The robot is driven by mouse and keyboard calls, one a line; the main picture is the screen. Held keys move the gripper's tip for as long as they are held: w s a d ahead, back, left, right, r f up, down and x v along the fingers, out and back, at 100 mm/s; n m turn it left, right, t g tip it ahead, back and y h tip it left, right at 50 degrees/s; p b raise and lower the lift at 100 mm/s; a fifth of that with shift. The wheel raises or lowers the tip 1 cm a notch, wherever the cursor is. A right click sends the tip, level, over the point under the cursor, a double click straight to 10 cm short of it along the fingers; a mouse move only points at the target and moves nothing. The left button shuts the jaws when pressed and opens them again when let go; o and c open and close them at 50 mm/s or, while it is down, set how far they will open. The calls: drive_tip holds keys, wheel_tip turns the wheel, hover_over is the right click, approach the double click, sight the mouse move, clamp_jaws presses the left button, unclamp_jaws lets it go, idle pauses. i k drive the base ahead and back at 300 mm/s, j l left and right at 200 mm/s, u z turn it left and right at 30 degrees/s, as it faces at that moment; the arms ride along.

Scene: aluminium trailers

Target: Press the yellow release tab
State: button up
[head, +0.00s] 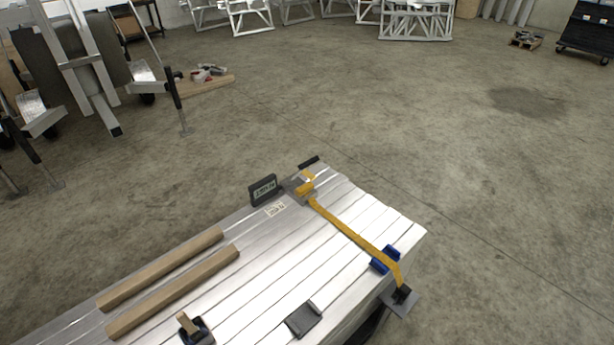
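A metal buckle (293,187) sits near the far edge of the silver slatted trailer bed (262,297). A small yellow piece (306,188) shows on the buckle and looks like the release tab, but it is too small to tell its exact shape or whether it is pressed. A yellow strap (350,235) runs from the buckle across the bed to a dark end fitting (403,294) at the near right edge. My gripper is not in view.
A dark display box (263,190) stands just left of the buckle. Two wooden bars (175,292) lie on the bed's left part. A blue block (384,259) sits by the strap and a dark grey plate (303,319) nearer. The concrete floor (480,170) is clear to the right.

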sight(311, 177)
drive_tip(key=i+l+u, duration=0.55)
drive_tip(key=i+l, duration=0.15)
drive_tip(key=l, duration=0.2)
drive_tip(key=i+l+u, duration=0.1)
drive_tip(key=l, duration=0.25)
drive_tip(key=i+l+u, duration=0.1)
drive_tip(key=i+l, duration=0.3)
drive_tip(key=l, duration=0.35)
drive_tip(key=i+l+u, duration=0.1)
drive_tip(key=l, duration=0.25)
drive_tip(key=i+l, duration=0.2)
drive_tip(key=l, duration=0.2)
drive_tip(key=i+l+u, duration=0.1)
drive_tip(key=l, duration=0.25)
drive_tip(key=i+l, duration=0.15)
drive_tip(key=l, duration=0.25)
drive_tip(key=u, duration=0.05)
